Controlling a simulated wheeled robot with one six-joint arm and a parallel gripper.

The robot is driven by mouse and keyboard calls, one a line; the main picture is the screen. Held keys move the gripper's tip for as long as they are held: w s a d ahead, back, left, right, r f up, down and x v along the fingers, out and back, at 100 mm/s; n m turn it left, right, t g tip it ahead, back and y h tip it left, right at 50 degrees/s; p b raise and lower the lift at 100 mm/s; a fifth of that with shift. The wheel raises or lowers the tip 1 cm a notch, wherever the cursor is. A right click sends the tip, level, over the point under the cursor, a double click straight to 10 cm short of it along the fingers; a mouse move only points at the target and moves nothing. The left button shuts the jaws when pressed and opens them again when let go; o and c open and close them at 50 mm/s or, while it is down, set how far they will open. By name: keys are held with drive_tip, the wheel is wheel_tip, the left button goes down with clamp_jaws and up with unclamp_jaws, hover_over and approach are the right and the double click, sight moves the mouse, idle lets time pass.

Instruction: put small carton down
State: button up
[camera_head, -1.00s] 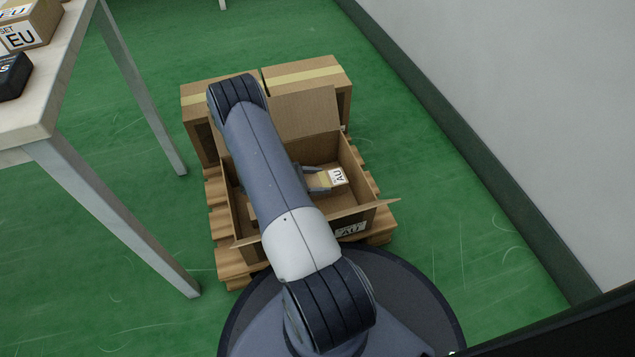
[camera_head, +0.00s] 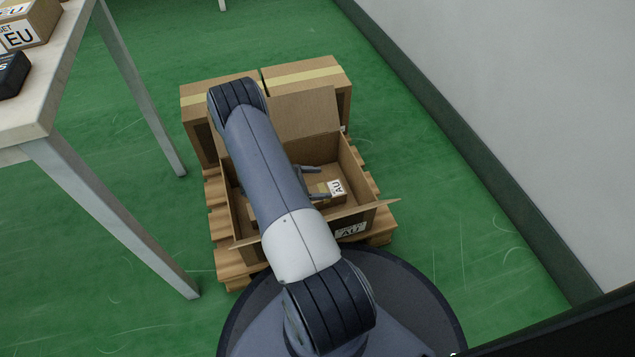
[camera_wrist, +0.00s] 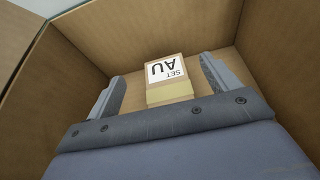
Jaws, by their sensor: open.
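The small carton (camera_head: 336,188) has a white label reading "AU" and lies inside the open cardboard box (camera_head: 262,231), whose front also carries an "AU" label. In the wrist view the small carton (camera_wrist: 168,80) rests on the box floor, between and a little beyond my two fingers. My gripper (camera_wrist: 160,85) is open, with a gap on both sides of the carton. In the head view my gripper (camera_head: 317,182) is inside the box, partly hidden by my arm. My arm also hides much of the box's left interior.
The box stands on a wooden pallet (camera_head: 232,268). Two taped closed boxes (camera_head: 306,73) stand behind it. A table (camera_head: 40,110) at left holds an "EU" carton (camera_head: 28,25) and a dark item (camera_head: 12,74). A wall (camera_head: 520,110) runs along the right; green floor lies between.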

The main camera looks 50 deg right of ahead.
drive_tip(key=shift+r, duration=0.3)
drive_tip(key=p+v, duration=0.5)
drive_tip(key=v, duration=0.7)
drive_tip(key=shift+r, duration=0.3)
drive_tip(key=shift+c, duration=0.4)
